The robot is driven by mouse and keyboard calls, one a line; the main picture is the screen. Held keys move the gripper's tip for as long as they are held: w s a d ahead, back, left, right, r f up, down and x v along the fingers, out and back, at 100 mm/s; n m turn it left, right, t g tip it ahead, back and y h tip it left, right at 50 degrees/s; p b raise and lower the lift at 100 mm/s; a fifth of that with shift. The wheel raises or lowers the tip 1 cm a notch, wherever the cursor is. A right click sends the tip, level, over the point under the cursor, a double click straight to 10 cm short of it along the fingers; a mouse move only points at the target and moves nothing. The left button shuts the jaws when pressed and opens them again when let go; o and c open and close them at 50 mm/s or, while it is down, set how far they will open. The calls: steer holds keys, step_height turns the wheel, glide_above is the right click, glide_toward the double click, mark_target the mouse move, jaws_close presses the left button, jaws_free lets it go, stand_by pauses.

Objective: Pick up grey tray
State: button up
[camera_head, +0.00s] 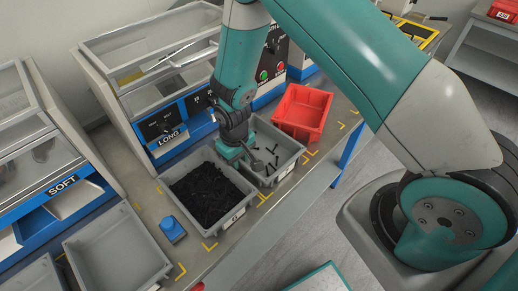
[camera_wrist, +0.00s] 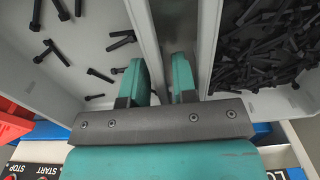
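A grey tray (camera_head: 288,166) with several loose black bolts stands on the bench. A second grey tray (camera_head: 246,186), heaped with black bolts, stands close in front of it. My gripper (camera_head: 234,152) points down at the adjoining walls of the two trays. In the wrist view, the sparsely filled tray (camera_wrist: 100,22) is on the left and the full tray (camera_wrist: 265,103) on the right. My teal fingers (camera_wrist: 162,80) are apart, one on each side of the sparse tray's near wall. No firm grip on the wall is visible. The fingertips are partly hidden in the head view.
A red tray (camera_head: 303,112) stands just behind the sparse tray. A small blue block (camera_head: 172,229) lies beside the full tray. An empty grey tray (camera_head: 115,250) is at the lower left. Machines with blue fronts (camera_head: 168,138) line the bench's back.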

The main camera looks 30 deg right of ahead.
jaws_close()
steer(key=shift+r, duration=0.2)
